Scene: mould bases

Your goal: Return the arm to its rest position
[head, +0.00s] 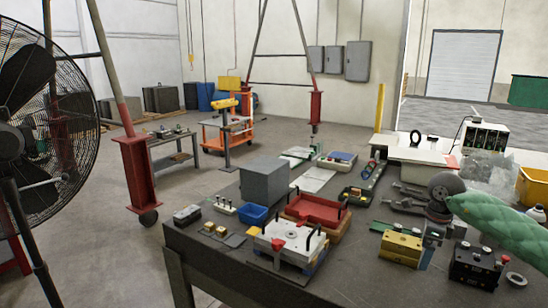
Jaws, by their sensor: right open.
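My right gripper (431,250) hangs below that joint, over the right part of the dark workbench (350,280). It is open, and I see nothing held in it. It is just right of a yellow block (401,247) and left of a black block (474,264); whether it touches either I cannot tell. My left gripper is not in view.
A white mould base (290,242), a red tray (317,209), a blue bin (253,214) and a grey box (264,181) crowd the bench's left part. Grey metal parts (404,205) lie behind the gripper. A large fan (40,110) stands on the floor at left.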

